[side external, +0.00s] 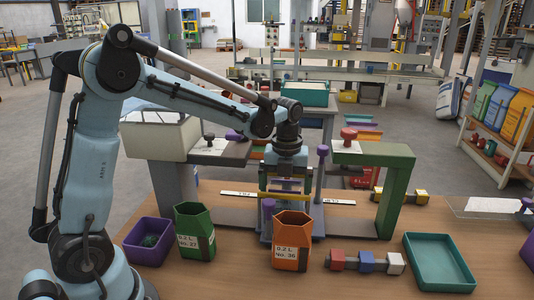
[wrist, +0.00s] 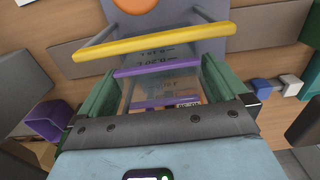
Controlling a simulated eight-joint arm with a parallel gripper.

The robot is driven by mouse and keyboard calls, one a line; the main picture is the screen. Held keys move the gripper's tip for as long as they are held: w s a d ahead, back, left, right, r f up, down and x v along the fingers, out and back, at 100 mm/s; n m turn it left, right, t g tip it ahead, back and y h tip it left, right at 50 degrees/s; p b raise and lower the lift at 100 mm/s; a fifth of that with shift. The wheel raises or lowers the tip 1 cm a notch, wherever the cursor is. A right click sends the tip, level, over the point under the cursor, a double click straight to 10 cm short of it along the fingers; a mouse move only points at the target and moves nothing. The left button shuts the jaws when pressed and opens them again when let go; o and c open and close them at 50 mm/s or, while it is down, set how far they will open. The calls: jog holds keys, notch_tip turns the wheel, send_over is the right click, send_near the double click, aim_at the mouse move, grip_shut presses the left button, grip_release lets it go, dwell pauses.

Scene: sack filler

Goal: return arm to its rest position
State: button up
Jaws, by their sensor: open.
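My gripper (side external: 287,187) points down at the sack filler station in the side external view, between its grey and green supports. In the wrist view its jaws (wrist: 165,78) stand apart, one on each side. Between them show two purple bars (wrist: 157,67) and a clear pane with printing behind it. No held thing shows between the jaws. A yellow bar (wrist: 150,42) crosses just beyond the jaws; whether it touches them I cannot tell. My arm reaches right from its base, bent at the elbow, with the wrist above the station.
On the table stand a purple bin (side external: 148,241), a green container (side external: 195,233), an orange container (side external: 291,241) and a teal tray (side external: 440,263). Red, blue and white blocks (side external: 366,262) lie in a row. The green support (side external: 391,195) stands right of my gripper. Bare table shows at the front.

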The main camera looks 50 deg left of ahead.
jog(key=shift+f, duration=0.7)
notch_tip(320, 180, up, 12)
notch_tip(320, 180, down, 12)
jog(key=shift+r, duration=0.2)
notch_tip(320, 180, up, 7)
dwell(1.0)
